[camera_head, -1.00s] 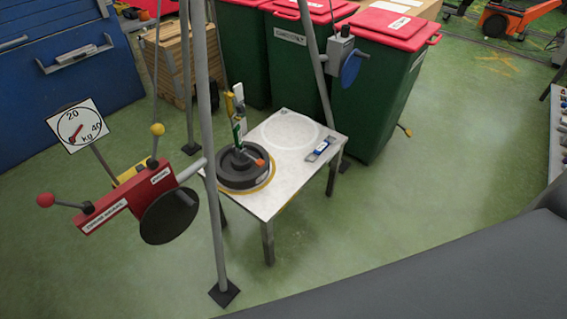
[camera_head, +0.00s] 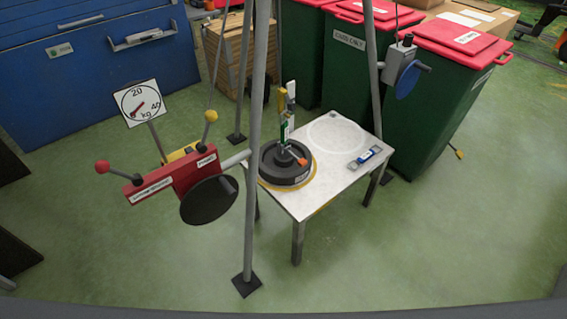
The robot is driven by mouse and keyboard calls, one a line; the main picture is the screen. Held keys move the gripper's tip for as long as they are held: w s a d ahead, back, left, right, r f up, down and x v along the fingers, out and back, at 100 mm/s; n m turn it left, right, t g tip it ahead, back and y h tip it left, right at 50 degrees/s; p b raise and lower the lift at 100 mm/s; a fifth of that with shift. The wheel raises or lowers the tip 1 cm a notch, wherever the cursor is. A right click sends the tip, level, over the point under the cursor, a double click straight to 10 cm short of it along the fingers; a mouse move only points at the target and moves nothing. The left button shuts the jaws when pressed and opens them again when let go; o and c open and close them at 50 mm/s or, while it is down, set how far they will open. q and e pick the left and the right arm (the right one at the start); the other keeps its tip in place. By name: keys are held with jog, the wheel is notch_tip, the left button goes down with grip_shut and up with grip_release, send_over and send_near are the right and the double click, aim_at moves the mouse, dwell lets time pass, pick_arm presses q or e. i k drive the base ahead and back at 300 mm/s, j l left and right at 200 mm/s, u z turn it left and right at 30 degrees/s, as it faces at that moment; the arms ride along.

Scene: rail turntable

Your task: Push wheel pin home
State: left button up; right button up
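A black wheel (camera_head: 285,175) lies flat on the left part of a small white table (camera_head: 320,192), inside a yellow ring mark. A small orange-tipped piece (camera_head: 301,161) shows at its hub; it may be the wheel pin, but how far in it sits is too small to tell. An upright green, white and yellow piece (camera_head: 285,112) stands over the wheel's middle. Neither of my grippers is in view.
Green bins with red lids (camera_head: 440,100) stand behind. A blue-and-grey level-like item (camera_head: 365,157) lies on the table. Green floor in front is clear.

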aim_at(302, 162)
jog(key=i+j, duration=0.1)
jog(key=i, duration=0.85)
jog(key=j+u, duration=0.05)
jog(key=j, duration=0.05)
